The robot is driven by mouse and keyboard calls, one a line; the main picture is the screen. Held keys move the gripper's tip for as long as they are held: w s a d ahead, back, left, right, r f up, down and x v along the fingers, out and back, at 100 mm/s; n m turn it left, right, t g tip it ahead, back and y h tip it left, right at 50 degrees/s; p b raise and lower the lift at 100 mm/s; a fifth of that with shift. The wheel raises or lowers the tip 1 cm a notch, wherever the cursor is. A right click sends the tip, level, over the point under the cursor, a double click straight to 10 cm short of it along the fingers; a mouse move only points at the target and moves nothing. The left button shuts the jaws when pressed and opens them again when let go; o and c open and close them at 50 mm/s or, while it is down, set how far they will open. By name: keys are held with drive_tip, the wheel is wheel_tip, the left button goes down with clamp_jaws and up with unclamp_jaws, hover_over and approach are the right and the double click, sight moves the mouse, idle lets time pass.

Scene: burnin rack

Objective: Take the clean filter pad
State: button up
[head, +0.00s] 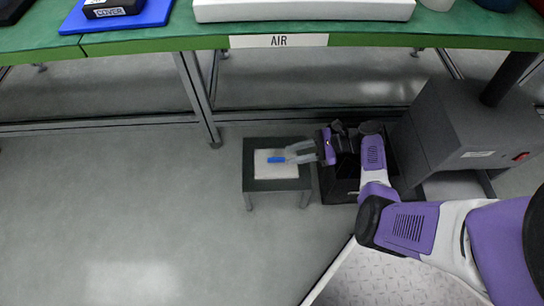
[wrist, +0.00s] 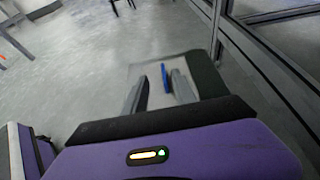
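A flat white pad (head: 275,171) with a blue tab (head: 277,159) lies on a small dark green stand (head: 250,181). I take it for the clean filter pad; no label on it can be read. My gripper (head: 291,154) reaches in from the right, over the pad's right part, with its fingertips close to the tab. In the wrist view my gripper (wrist: 159,82) has its two grey fingers apart, and the blue tab (wrist: 165,78) shows in the gap, nearer the right finger. I see nothing held. Whether the fingers touch the pad cannot be told.
A green bench (head: 150,42) with a sign reading AIR (head: 279,41) runs along the back. It carries a white box (head: 304,10) and a blue mat (head: 117,22). A grey cabinet (head: 465,125) stands right of the stand. The floor to the left is clear.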

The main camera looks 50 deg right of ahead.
sight(278, 158)
drive_tip(key=shift+b+x, duration=0.3)
drive_tip(key=shift+x, duration=0.65)
drive_tip(key=w+a+f+b, duration=0.2)
drive_tip(key=f+b, duration=0.1)
drive_tip(key=shift+w+a, duration=0.1)
drive_tip(key=shift+w, duration=0.3)
drive_tip(key=shift+w+a, duration=0.3)
drive_tip(key=shift+w, duration=0.1)
clamp_jaws()
